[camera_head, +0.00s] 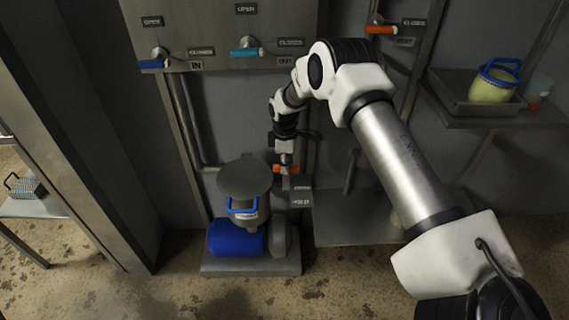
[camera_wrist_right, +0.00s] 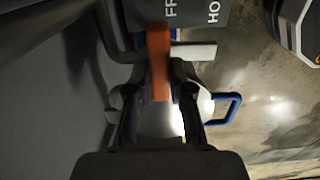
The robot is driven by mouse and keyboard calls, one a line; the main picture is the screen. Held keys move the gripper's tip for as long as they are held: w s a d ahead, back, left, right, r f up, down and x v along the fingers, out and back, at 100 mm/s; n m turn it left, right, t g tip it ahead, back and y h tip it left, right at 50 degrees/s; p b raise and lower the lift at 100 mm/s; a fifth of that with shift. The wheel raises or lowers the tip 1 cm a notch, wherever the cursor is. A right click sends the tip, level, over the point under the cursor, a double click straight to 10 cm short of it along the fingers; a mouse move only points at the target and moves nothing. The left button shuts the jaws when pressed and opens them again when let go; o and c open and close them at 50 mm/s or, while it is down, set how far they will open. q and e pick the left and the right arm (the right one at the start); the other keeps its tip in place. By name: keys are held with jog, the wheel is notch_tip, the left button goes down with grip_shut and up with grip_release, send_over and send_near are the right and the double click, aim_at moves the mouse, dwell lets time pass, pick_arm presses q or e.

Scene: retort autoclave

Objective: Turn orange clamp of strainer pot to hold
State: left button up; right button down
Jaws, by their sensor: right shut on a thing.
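The strainer pot (camera_head: 243,185) stands low near the wall, with a round grey lid and a blue handle on its front. The orange clamp (camera_head: 287,169) is at the right side of the pot, partly hidden by my right gripper (camera_head: 284,157). In the right wrist view the orange clamp (camera_wrist_right: 158,62) reaches in between the fingers of my right gripper (camera_wrist_right: 157,105), which is shut on it. A sign (camera_head: 300,197) reading HOLD is beside the clamp; its letters also show in the right wrist view. My left gripper is not in view.
A blue motor (camera_head: 236,239) sits below the pot on a grey base (camera_head: 250,267). Pipes run up the wall to a panel (camera_head: 222,40) with blue and teal valve handles.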

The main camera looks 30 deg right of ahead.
jog(key=m+p, duration=0.1)
jog(key=m, duration=0.2)
jog(key=shift+r+m, duration=0.1)
jog(key=shift+m, duration=0.3)
jog(key=m+p, duration=0.1)
jog(key=m, duration=0.3)
jog(key=shift+w+d+m+p, duration=0.1)
jog(key=shift+d+m+p, duration=0.05)
jog(key=shift+m+p, duration=0.2)
jog(key=m+p, duration=0.1)
jog(key=m, duration=0.3)
jog(key=shift+d+m, duration=0.1)
jog(key=shift+m, duration=0.15)
jog(key=m+p, duration=0.1)
jog(key=m, duration=0.3)
jog(key=shift+d+m, duration=0.1)
jog(key=shift+m, duration=0.2)
jog(key=c, duration=1)
grip_release()
jog(key=shift+c, duration=0.2)
